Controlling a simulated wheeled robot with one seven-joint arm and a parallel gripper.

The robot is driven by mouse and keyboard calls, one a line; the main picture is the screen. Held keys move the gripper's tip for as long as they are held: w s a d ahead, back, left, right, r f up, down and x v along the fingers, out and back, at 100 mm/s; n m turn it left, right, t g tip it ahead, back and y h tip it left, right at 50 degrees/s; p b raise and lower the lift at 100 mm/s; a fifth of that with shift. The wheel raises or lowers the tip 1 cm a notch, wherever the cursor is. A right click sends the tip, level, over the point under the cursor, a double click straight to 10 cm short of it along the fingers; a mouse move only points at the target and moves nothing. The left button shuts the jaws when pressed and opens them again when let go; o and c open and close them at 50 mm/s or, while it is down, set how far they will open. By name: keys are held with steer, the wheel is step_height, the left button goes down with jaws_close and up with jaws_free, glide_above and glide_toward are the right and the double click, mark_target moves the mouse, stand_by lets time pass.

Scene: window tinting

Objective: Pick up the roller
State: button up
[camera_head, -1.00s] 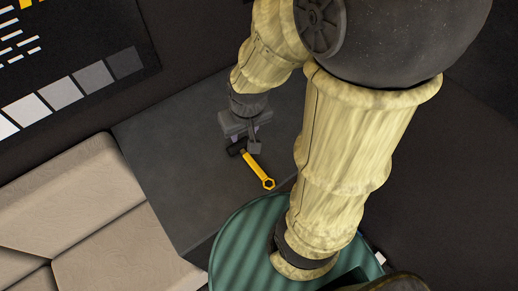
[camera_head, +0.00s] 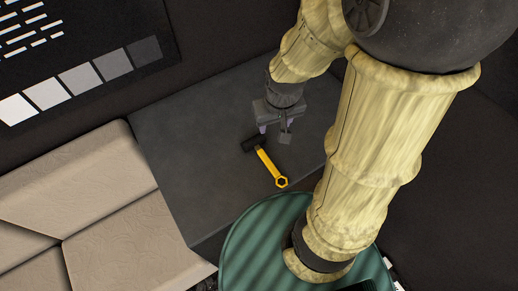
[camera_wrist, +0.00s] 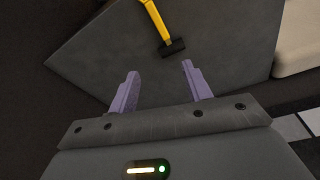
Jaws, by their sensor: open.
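The roller (camera_head: 270,166) has a yellow handle with a ring at its end and a black head. It lies on the dark grey table (camera_head: 200,150). In the wrist view the roller's black head (camera_wrist: 173,48) is ahead of my fingertips, with its yellow handle running up out of the frame. My gripper (camera_head: 275,134) is above the table just beyond the roller's head, apart from it. In the wrist view my gripper (camera_wrist: 158,70) shows its two purple fingers spread, with nothing between them.
A beige cushioned seat (camera_head: 110,170) borders the table at the left. A dark panel with grey swatches (camera_head: 80,78) is at the upper left. The table around the roller is otherwise clear.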

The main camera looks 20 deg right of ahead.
steer(key=w+f+n+g, duration=0.2)
steer(key=w+f+n, duration=0.1)
steer(key=w+f, duration=0.5)
step_height(320, 180, down, 3)
steer(key=shift+a+r, duration=0.15)
steer(key=shift+r, duration=0.05)
steer(key=p, duration=0.1)
glide_above(264, 154)
step_height(264, 154, down, 12)
steer(key=shift+f, duration=0.1)
stand_by(0.4)
